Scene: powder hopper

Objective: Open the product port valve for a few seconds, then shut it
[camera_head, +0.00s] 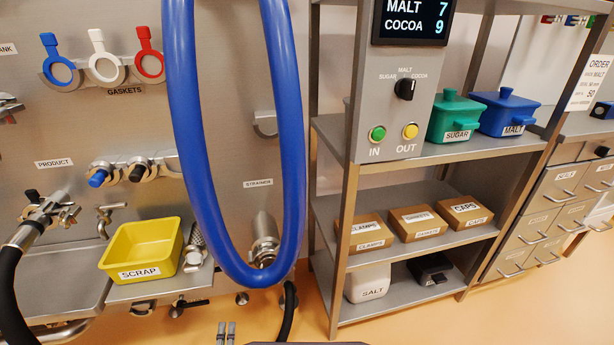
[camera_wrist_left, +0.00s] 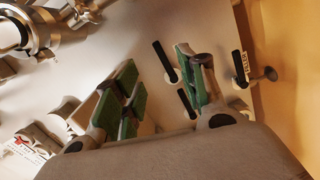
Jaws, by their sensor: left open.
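A label reading PRODUCT (camera_head: 54,163) is on the steel panel at the left of the head view. Below it, a metal clamped fitting (camera_head: 52,210) with a black handle joins a black hose (camera_head: 12,275). I cannot tell whether this is the product port valve. My left gripper (camera_head: 226,332) shows only as two grey fingertips at the bottom edge, below the panel. In the left wrist view its green-padded fingers (camera_wrist_left: 155,68) are open and apart. Black levers (camera_wrist_left: 165,62) show between and beyond them; their state is unclear. My right gripper is not in view.
A blue hose loop (camera_head: 180,130) hangs in front of the panel. A yellow scrap bin (camera_head: 145,248) stands on a steel ledge. A shelf rack (camera_head: 345,215) with several boxes and a control box stands to the right. The orange floor (camera_head: 200,330) shows around the gripper.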

